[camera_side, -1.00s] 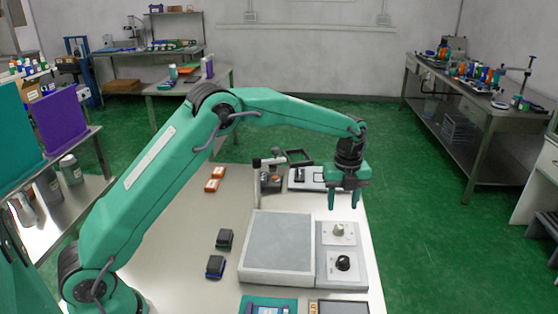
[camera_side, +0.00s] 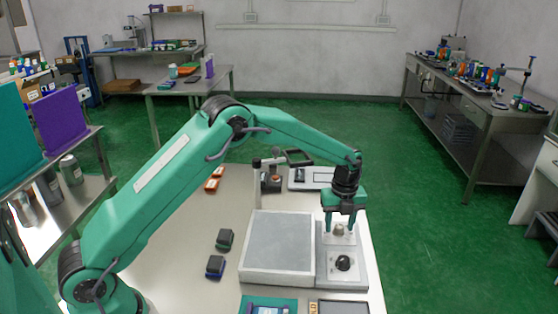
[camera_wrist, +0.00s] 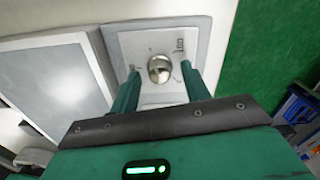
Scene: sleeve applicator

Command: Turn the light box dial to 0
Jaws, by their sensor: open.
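The light box (camera_side: 277,243) lies on the table with a grey panel and a control strip along its right side. The strip carries a silvery knob (camera_side: 339,230) at the back and a black knob (camera_side: 343,263) nearer the front. My gripper (camera_side: 340,232) points down over the silvery knob, fingers apart. In the wrist view the silvery knob (camera_wrist: 160,69) sits between and just beyond the open fingers (camera_wrist: 160,85), on a pale plate with a small label whose text I cannot read. I cannot tell whether the fingers touch the knob.
Two dark blocks (camera_side: 225,239) lie left of the light box, and orange items (camera_side: 213,179) lie farther back. A post stand (camera_side: 257,178) and a framed device (camera_side: 310,178) stand behind. A teal item (camera_side: 268,306) lies in front.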

